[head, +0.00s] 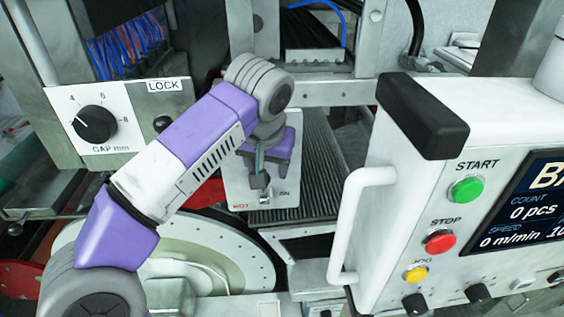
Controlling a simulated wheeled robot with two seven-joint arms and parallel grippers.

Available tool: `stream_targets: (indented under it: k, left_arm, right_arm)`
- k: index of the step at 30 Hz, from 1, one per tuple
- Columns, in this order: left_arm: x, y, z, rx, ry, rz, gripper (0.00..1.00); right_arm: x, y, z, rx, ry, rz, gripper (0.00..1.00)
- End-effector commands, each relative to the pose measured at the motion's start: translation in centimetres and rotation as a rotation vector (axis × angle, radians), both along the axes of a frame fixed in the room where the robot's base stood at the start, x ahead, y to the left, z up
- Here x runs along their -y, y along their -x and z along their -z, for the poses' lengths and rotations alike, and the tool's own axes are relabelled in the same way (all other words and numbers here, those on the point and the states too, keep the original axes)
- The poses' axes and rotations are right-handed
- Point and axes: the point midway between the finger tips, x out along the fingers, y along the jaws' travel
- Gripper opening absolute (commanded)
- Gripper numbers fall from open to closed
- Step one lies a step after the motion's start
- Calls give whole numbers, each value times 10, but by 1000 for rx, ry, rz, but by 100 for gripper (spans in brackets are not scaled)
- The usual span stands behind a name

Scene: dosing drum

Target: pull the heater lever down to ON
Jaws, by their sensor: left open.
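The heater panel (235,193) is a pale plate in the middle of the head view, with a red HOT label at its lower left and an ON label at its lower right. A dark lever end (259,181) shows low on the panel, just left of and above the ON label. My left gripper (264,164) is in front of the panel's upper part, its jaws open and pointing down at the lever. The gripper and wrist hide most of the lever, so I cannot tell its full position or whether the fingers touch it. My right gripper is not in view.
A white control cabinet (395,185) with a white handle (345,225) stands close on the right. A GAP knob (94,124) and LOCK label (165,86) are at left. A pale round drum (240,255) lies below. Ribbed grey slats (325,165) run behind the panel.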

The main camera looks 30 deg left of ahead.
Motion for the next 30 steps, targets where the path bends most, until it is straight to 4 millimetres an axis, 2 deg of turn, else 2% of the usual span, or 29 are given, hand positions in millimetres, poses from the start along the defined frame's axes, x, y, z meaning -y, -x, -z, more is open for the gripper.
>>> stream_targets:
  k: [2, 9, 15, 26, 30]
  left_arm:
    - [-2, 0, 4, 3, 0, -3, 57]
    - [-8, -13, 41, 0, 0, -2, 57]
    - [-12, -21, 62, 2, 0, -1, 57]
    - [-13, -24, 67, 2, 2, 0, 57]
    - [-13, -24, 67, 2, 2, 0, 37]
  right_arm:
    - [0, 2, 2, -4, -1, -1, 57]
    - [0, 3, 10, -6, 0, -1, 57]
    - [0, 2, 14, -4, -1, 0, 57]
    - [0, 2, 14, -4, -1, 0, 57]
    - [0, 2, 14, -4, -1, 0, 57]
